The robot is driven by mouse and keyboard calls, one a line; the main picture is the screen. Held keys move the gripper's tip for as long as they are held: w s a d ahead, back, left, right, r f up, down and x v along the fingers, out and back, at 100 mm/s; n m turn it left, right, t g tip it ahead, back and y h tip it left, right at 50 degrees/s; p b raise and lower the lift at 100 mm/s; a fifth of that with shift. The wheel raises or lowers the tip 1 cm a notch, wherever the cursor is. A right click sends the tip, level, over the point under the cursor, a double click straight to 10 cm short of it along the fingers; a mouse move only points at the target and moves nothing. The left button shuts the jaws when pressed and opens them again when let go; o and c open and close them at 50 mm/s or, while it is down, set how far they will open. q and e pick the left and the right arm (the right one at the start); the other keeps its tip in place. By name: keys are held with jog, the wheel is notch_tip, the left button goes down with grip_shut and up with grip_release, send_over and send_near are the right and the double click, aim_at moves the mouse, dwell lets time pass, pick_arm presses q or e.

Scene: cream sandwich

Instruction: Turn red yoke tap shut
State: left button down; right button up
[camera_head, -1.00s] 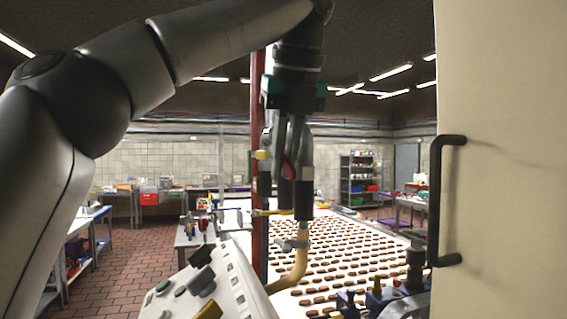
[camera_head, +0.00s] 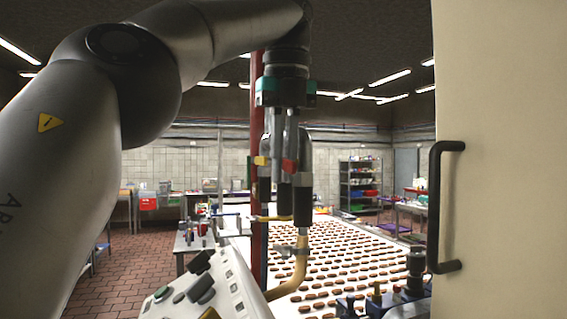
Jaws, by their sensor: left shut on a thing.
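The red yoke tap (camera_head: 290,166) shows as a small red piece in front of a grey curved pipe (camera_head: 306,150), left of the tall cabinet. My left gripper (camera_head: 284,192) comes down from above, its fingers pointing down at the tap. It is shut on the red tap, whose body is mostly hidden behind the fingers. My right gripper is not in view.
A cream hose (camera_head: 300,262) with a metal clamp runs down below the pipe. A red post (camera_head: 257,130) and a yellow fitting (camera_head: 261,160) stand close on the left. A white conveyor (camera_head: 340,250) bears rows of brown biscuits. A control panel (camera_head: 222,290) and a cabinet handle (camera_head: 434,205) are near.

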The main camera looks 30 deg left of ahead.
pick_arm(q)
jog(key=shift+f, duration=0.2)
jog(key=c, duration=1.3)
grip_release()
jog(key=shift+o, duration=0.2)
jog(key=shift+r, duration=0.1)
jog(key=shift+t+y, duration=0.7)
jog(key=shift+y, duration=0.2)
